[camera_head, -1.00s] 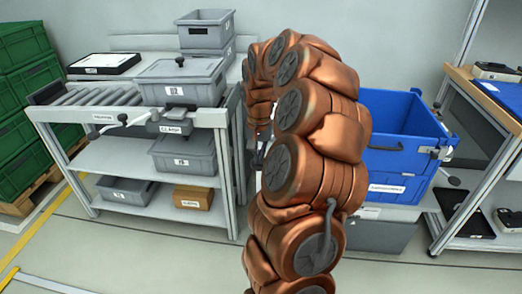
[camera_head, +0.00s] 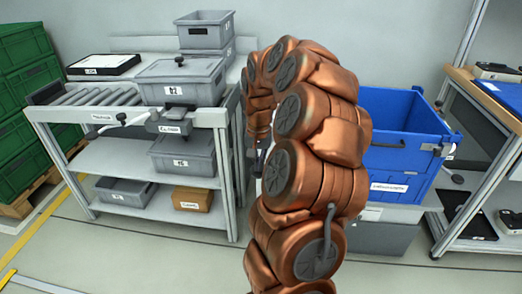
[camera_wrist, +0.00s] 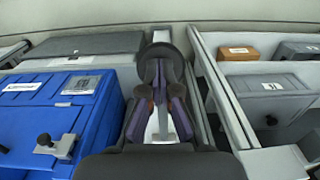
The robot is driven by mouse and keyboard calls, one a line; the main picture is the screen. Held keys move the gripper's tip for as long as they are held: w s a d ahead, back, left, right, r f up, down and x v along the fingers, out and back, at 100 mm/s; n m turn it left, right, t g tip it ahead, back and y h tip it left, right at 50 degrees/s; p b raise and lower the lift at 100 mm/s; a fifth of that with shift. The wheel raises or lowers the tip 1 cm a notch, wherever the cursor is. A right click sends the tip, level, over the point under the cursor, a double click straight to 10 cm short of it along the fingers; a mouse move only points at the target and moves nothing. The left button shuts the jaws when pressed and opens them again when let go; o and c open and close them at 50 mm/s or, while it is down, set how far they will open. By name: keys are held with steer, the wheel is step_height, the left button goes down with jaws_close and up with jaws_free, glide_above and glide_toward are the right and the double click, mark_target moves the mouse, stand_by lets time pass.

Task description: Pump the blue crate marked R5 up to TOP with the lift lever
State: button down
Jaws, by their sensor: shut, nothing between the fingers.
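The blue crate (camera_head: 398,160) stands right of my arm in the head view, upright and open-topped, on a grey base (camera_head: 380,236). Its label is too blurred to read as R5. In the wrist view the blue crate (camera_wrist: 100,120) fills the left side. My gripper (camera_wrist: 160,80) points into the gap between the crate and the grey rack, its fingers shut. A dark rounded piece (camera_wrist: 160,50) shows just beyond the fingertips; I cannot tell whether it is the lift lever's knob or whether I touch it.
A grey roller rack (camera_head: 150,190) with grey bins and a cardboard box (camera_head: 192,198) stands left of my arm. A wooden-topped table (camera_head: 490,90) is at the right. Green crates (camera_head: 25,110) are stacked at the far left. The front floor is clear.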

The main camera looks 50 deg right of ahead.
mark_target(259, 175)
steer(key=shift+f, duration=0.55)
steer(key=shift+s+a+f+b, duration=0.1)
steer(key=shift+f+b, duration=0.45)
steer(key=shift+f, duration=0.25)
steer(key=shift+f+b, duration=0.45)
steer(key=shift+f, duration=0.4)
steer(key=shift+f, duration=0.2)
steer(key=shift+w+d+r+p, duration=0.15)
steer(key=shift+r+p, duration=0.45)
steer(key=shift+r, duration=1.2)
steer(key=shift+w+d+r+p, duration=0.15)
steer(key=shift+r+p, duration=0.4)
steer(key=shift+r, duration=1.25)
steer(key=shift+w+d+r+p, duration=0.15)
steer(key=shift+r+p, duration=0.45)
steer(key=shift+r, duration=1.2)
